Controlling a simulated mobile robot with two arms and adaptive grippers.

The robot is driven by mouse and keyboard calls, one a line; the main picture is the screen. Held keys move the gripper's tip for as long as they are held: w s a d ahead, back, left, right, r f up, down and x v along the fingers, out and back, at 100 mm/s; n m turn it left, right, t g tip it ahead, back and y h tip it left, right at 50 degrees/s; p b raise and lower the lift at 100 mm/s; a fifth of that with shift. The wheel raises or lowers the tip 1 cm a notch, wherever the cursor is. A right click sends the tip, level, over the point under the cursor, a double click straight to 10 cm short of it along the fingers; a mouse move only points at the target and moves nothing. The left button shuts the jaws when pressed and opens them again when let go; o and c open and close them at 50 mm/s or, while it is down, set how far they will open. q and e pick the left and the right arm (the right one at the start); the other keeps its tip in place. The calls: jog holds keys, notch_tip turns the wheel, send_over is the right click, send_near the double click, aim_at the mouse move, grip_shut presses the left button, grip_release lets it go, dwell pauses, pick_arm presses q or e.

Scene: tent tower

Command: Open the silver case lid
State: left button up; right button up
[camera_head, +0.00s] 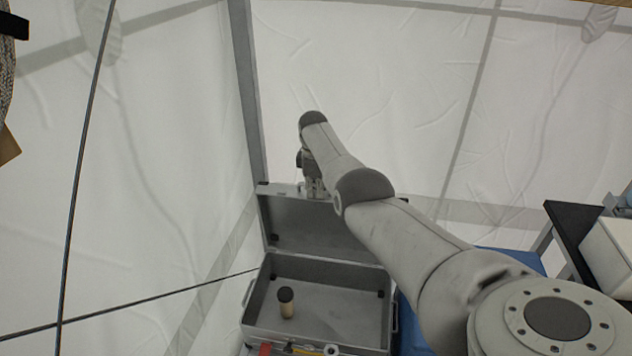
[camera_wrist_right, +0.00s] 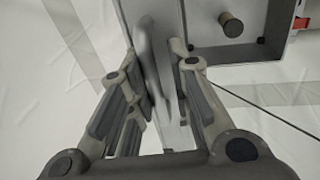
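The silver case (camera_head: 253,310) stands with its lid (camera_head: 320,232) raised, leaning back upright behind the open base. My right gripper (camera_head: 314,188) is at the lid's top edge, partly hidden by its own wrist. In the right wrist view, the fingers of my right gripper (camera_wrist_right: 160,85) are spread on either side of the lid's edge (camera_wrist_right: 163,60). The gap between them looks wider than the edge, and I cannot tell whether either finger touches it. My left gripper is not in view.
A small dark-topped cylinder (camera_head: 286,303) stands inside the case, and it shows in the right wrist view (camera_wrist_right: 231,24). Small red and yellow items lie at the case's front. White tent walls are close behind. A dark table (camera_head: 575,222) and a blue object (camera_head: 515,261) are right.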

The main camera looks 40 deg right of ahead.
notch_tip(320, 180, up, 12)
jog(key=s+a, duration=0.1)
jog(key=shift+a+f, duration=0.15)
jog(key=shift+a, duration=0.1)
jog(key=shift+s, duration=0.1)
